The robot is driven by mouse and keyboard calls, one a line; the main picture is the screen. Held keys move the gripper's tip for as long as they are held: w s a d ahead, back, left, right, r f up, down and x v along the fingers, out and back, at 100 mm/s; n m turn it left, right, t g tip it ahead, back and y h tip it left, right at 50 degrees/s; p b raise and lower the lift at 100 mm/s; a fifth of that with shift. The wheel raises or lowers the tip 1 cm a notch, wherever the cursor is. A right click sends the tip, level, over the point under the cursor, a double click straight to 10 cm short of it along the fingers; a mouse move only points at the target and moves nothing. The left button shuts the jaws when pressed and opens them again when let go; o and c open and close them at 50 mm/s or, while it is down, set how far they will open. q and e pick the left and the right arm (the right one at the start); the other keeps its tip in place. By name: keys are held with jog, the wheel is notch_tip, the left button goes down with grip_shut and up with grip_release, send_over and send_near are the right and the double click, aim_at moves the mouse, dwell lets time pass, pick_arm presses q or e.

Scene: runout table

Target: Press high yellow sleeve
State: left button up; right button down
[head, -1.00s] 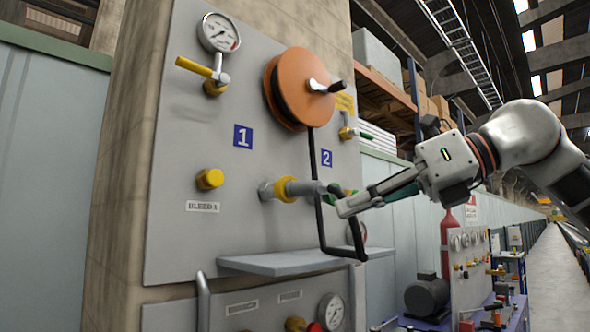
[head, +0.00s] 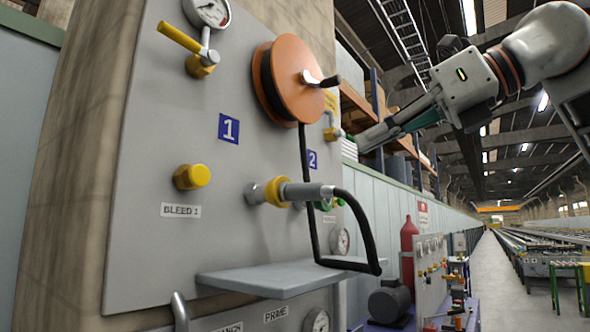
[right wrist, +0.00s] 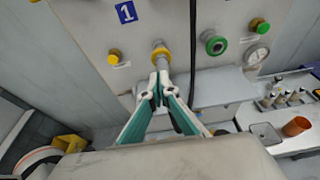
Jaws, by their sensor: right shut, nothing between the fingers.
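The yellow sleeve (head: 274,191) is a ring around a metal coupling on the grey panel (head: 150,120), right of the yellow bleed knob (head: 192,176). A grey hose fitting (head: 307,192) sits in line with it, and a black hose (head: 362,222) curves down from its end. My right gripper (head: 362,143) is shut and empty, up and right of the fitting in the head view, apart from it. In the right wrist view the shut fingertips (right wrist: 161,80) overlap the fitting below the yellow sleeve (right wrist: 160,50); the distance is hard to tell. My left gripper is not in view.
An orange hose reel (head: 292,80) juts out above the sleeve. A grey shelf (head: 285,277) sticks out below it, with the hose loop hanging over its right end. A green collar (right wrist: 215,44) is right of the sleeve. The aisle (head: 492,270) at right is clear.

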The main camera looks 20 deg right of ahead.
jog(key=p, duration=0.1)
send_near(284, 177)
jog(key=x, duration=0.5)
jog(key=shift+f, duration=0.1)
jog(key=shift+w+a, duration=0.4)
jog(key=shift+w, duration=0.2)
